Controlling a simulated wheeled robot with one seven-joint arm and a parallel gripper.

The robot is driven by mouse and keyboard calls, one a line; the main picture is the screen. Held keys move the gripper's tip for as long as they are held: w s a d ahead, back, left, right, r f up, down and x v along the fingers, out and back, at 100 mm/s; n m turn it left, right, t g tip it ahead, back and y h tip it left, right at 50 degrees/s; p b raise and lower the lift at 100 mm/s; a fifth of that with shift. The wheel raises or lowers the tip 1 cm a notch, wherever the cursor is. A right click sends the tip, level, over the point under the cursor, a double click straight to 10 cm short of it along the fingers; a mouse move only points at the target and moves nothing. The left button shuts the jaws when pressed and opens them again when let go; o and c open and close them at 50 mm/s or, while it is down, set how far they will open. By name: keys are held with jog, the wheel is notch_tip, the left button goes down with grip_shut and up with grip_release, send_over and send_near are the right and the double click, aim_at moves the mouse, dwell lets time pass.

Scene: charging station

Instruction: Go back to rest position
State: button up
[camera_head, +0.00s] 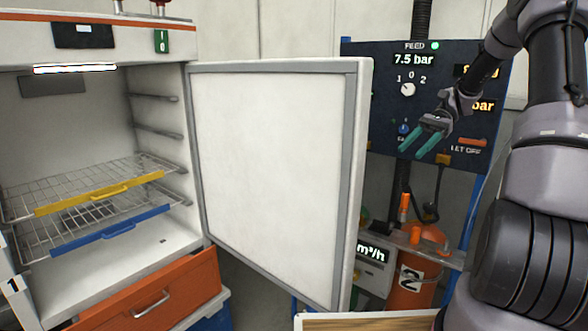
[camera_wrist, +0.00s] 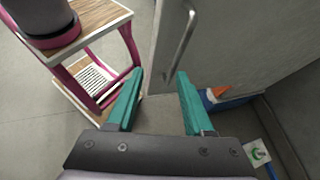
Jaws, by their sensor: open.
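My gripper (camera_head: 424,142) has teal fingers and hangs at the end of my raised arm in the head view, in front of the dark blue gauge panel (camera_head: 385,62). In the wrist view my gripper (camera_wrist: 158,100) is open, with nothing between its fingers. Beyond the fingertips there is a grey door surface with a vertical metal handle (camera_wrist: 178,48). The fingers look apart from the handle.
A white cabinet door (camera_head: 270,160) stands open. Inside the cabinet are wire racks with a yellow front bar (camera_head: 100,193) and a blue one (camera_head: 110,234). An orange drawer (camera_head: 150,298) sits below. A pink-framed wooden-topped cart (camera_wrist: 85,27) stands left in the wrist view.

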jog(key=s+a+r+n+t+h, duration=0.3)
jog(key=s+r+t, duration=0.3)
jog(key=s, duration=0.4)
jog(key=s+a+r+n+t+h, duration=0.3)
jog(key=s+a+r+t+h, duration=0.1)
jog(key=s, duration=0.5)
jog(key=shift+s+r+t+h, duration=0.35)
jog(key=shift+r+t+h, duration=0.35)
jog(key=shift+r+t, duration=0.9)
jog(key=shift+a+f+n, duration=0.15)
jog(key=shift+f+n, duration=0.05)
jog(key=shift+n, duration=0.1)
